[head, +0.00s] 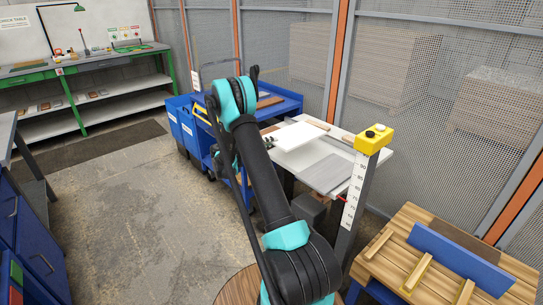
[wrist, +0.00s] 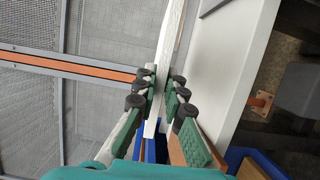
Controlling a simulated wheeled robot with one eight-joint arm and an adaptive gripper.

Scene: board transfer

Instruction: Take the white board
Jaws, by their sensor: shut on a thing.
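The white board (head: 298,135) shows in the head view as a flat, pale panel over the left part of the white worktable (head: 372,163). My gripper (head: 268,142) is at the board's near left edge, partly hidden by my arm. In the wrist view the board (wrist: 173,42) shows nearly edge-on as a narrow white strip. My gripper (wrist: 164,86) is shut on it, with green-padded fingers on both sides. The worktable surface (wrist: 215,65) lies to the right of the strip. The board appears raised off the table, but the height of the gap is hard to tell.
A grey panel (head: 330,173) lies on the worktable. A measuring post with a yellow top (head: 371,140) stands at its near corner. A blue cart (head: 283,104) is behind my arm. A wooden bench with a blue board (head: 460,257) is at the lower right. The floor (head: 120,200) at left is clear.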

